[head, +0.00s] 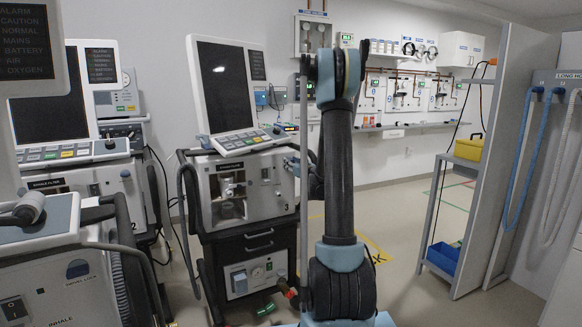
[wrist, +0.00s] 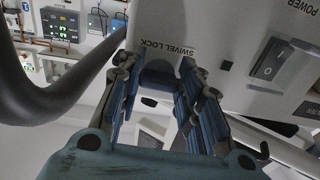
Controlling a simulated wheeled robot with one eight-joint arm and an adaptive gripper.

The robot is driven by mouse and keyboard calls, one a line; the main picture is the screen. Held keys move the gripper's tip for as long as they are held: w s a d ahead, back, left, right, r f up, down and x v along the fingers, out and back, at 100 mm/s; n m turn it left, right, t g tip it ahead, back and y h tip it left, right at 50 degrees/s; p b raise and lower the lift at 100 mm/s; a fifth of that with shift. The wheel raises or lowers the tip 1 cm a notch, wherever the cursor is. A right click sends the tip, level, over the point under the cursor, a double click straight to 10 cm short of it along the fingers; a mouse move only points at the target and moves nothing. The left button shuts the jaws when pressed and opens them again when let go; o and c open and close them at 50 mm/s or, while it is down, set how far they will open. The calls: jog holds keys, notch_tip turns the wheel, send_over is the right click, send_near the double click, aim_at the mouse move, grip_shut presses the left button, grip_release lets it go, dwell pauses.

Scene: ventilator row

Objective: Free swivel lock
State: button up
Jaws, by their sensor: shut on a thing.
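In the wrist view, a white housing (wrist: 225,25) carries an upside-down "SWIVEL LOCK" label (wrist: 168,48). My arm mostly hides the gripper there.
A power switch (wrist: 268,68) sits right of the label in the wrist view, and a thick dark tube or rail (wrist: 60,95) curves at left. Other ventilators (head: 75,140) crowd the left in the head view. A shelf rack (head: 445,215) stands right, with open floor before it.

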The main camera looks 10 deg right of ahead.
jog(key=shift+m, duration=0.3)
jog(key=shift+s+a+r+m, duration=0.1)
jog(key=shift+r+m, duration=0.05)
jog(key=shift+m, duration=4.15)
jog(key=shift+a+r+m, duration=0.1)
jog(key=shift+m, duration=4.2)
jog(key=o, duration=1.1)
jog(key=shift+f, duration=0.1)
jog(key=shift+c, duration=0.2)
jog(key=v, duration=1.1)
jog(key=shift+s, duration=0.4)
